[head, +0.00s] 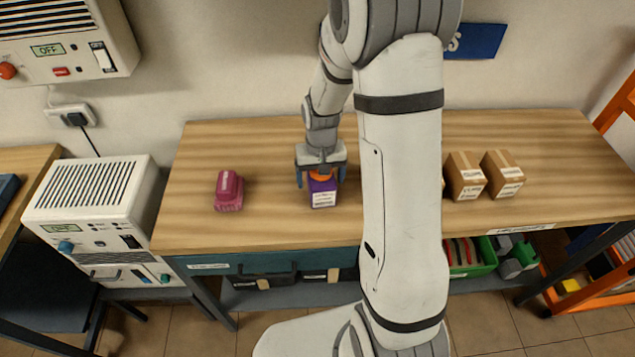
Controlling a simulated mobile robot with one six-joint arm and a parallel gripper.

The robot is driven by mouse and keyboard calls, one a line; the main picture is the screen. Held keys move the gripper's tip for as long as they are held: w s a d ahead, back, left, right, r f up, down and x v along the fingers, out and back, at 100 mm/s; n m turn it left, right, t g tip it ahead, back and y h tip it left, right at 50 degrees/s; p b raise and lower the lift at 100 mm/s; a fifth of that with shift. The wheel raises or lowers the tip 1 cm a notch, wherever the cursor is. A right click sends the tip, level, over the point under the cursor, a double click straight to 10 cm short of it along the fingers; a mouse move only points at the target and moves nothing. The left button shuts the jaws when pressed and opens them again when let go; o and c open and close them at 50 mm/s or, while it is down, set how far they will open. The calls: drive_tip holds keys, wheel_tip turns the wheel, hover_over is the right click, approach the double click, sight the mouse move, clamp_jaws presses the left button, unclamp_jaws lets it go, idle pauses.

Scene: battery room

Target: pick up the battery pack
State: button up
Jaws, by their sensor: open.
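A purple box-shaped pack (323,197) with an orange top and a white label stands upright on the wooden workbench (260,225). My gripper (320,179) points down over it, open, with one finger at each side of its upper part. I cannot tell if the fingers touch it. The gripper body hides part of its top. A pink, stepped pack (229,191) with a pale label stands apart on the bench to the left. Either could be the battery pack; the picture does not settle which.
Two cardboard boxes (465,176) (503,174) stand on the bench right of my arm, which hides part of the bench and something beside them. A white power unit (92,200) stands left of the bench. Green bins (482,257) sit below. Bench between the packs is clear.

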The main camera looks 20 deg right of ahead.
drive_tip(key=shift+c, duration=0.4)
drive_tip(key=c, duration=1.5)
drive_tip(key=shift+c, duration=0.2)
